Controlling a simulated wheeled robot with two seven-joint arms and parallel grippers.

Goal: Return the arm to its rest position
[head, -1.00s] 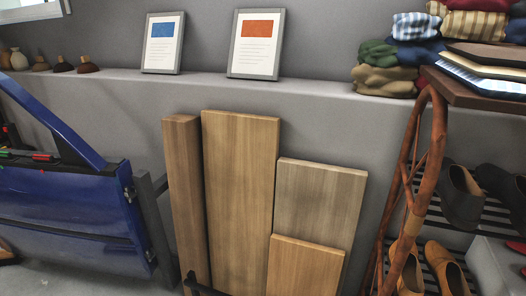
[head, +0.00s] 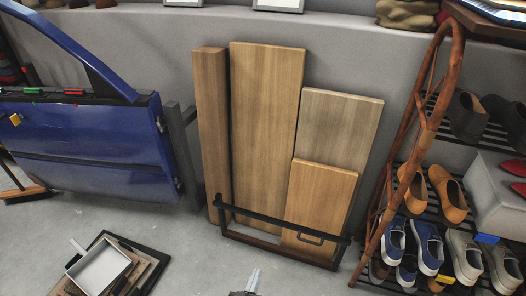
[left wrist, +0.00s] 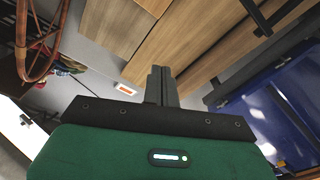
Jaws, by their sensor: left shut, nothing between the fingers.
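My left gripper (head: 252,281) shows only as a small grey tip at the bottom edge of the head view. In the left wrist view its two dark fingers (left wrist: 162,75) are together with nothing between them, beyond the green gripper body. It is in free air, apart from the wooden boards and the blue car door (head: 85,145). The door also shows at the right of the left wrist view (left wrist: 280,105). My right gripper is not in view.
Wooden boards (head: 265,110) lean on the wall in a black-railed rack (head: 285,232). A shoe rack (head: 432,125) with several shoes stands at the right. Stacked trays or frames (head: 100,268) lie at lower left. Grey floor (head: 190,255) is clear between.

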